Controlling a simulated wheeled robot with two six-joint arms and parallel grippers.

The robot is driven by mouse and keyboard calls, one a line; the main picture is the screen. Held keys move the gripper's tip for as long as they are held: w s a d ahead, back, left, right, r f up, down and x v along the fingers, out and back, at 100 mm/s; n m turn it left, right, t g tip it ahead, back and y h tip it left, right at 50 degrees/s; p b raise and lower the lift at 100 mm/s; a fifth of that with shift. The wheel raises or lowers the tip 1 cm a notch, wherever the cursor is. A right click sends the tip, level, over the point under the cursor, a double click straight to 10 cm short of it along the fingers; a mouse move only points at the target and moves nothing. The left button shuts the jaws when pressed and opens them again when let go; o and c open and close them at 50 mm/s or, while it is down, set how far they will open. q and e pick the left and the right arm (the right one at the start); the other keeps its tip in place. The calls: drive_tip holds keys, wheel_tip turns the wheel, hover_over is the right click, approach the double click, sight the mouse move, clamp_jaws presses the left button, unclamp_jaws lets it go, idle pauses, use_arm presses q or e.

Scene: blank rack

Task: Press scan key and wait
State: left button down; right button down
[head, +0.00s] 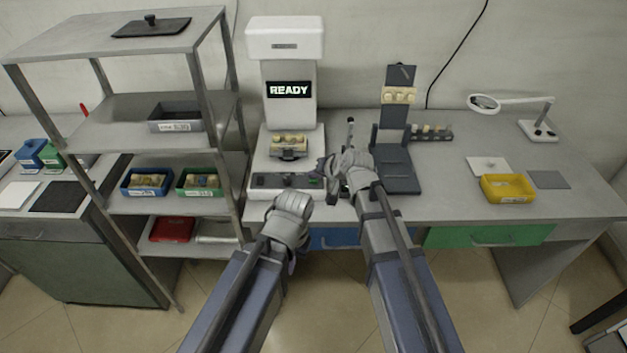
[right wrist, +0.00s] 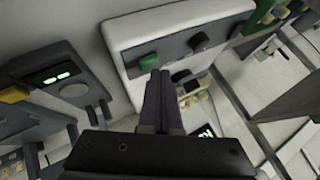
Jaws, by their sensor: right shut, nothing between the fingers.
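The white scanner (head: 285,40) stands at the back of the bench, and its screen (head: 290,89) reads READY. A block with pale round pieces (head: 290,141) sits on its stage. The green scan key (head: 314,182) is on the scanner's front panel, at the right end; it also shows in the right wrist view (right wrist: 149,61). My right gripper (head: 326,170) is shut and empty, its tips beside the green key; I cannot tell whether they touch it. My left gripper (head: 291,203) is in front of the bench edge; its fingers are not clear.
A dark stand (head: 395,167) is right of the scanner, with a small rack (head: 430,133) behind it. A yellow bin (head: 507,188) and a magnifier lamp (head: 540,130) are further right. A metal shelf (head: 190,125) with bins stands close on the left.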

sight(315, 185)
drive_tip(key=shift+f+b, duration=0.45)
drive_tip(key=shift+b, duration=0.05)
idle(0.4)
drive_tip(key=shift+r, duration=0.15)
drive_tip(key=shift+r+p, duration=0.75)
drive_tip(key=shift+p, duration=0.2)
wheel_tip(315, 185, up, 5)
drive_tip(key=p, duration=0.5)
idle(0.6)
